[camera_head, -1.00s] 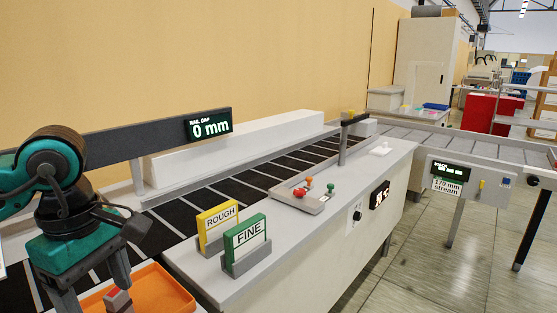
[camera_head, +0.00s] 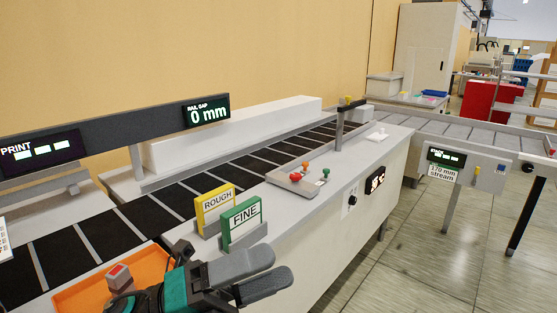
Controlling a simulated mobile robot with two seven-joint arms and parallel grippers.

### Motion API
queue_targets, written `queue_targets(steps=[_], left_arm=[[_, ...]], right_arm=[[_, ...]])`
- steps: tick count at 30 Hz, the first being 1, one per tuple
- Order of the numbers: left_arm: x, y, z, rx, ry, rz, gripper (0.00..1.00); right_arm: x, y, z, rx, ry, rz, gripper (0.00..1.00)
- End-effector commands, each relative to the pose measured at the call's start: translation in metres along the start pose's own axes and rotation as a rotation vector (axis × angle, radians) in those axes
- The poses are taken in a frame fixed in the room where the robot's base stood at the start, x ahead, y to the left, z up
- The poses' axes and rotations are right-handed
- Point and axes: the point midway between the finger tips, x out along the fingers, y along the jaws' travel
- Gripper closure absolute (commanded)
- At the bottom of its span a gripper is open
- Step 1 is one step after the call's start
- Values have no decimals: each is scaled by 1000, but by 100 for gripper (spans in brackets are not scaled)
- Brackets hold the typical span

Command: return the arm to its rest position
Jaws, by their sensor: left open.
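My left gripper (camera_head: 280,267) is at the bottom centre of the head view, its two grey fingers pointing right, in front of the machine's white front edge. It is open, with nothing seen between the fingers. Part of my arm, teal and black, shows behind them and covers part of the orange tray (camera_head: 75,299). My right gripper is not in view.
A grey block with a red top (camera_head: 118,277) is in the orange tray. The yellow ROUGH sign (camera_head: 215,204) and green FINE sign (camera_head: 241,224) stand just beyond my left gripper. A dark belt (camera_head: 150,216) runs behind. The floor (camera_head: 400,275) at right is clear.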

Motion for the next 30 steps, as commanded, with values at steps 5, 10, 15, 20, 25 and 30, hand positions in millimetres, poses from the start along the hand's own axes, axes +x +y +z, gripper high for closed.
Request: queue_targets(steps=[5, 10, 15, 20, 25, 30], left_arm=[[-58, 58, 34, -513, -558, -16, 28], [-151, 137, 12, -989, -1076, -2, 28], [-230, 192, -56, -1349, -1481, 20, 28], [-270, 214, -112, -1544, -1711, 32, 28], [-284, 219, -135, -1616, -1797, 36, 28], [-284, 220, -136, -1617, -1800, 38, 28]], right_arm=[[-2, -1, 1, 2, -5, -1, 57], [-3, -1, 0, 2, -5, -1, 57], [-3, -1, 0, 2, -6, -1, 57], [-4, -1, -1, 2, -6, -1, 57], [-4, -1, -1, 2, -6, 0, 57], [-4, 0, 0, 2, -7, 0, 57]])
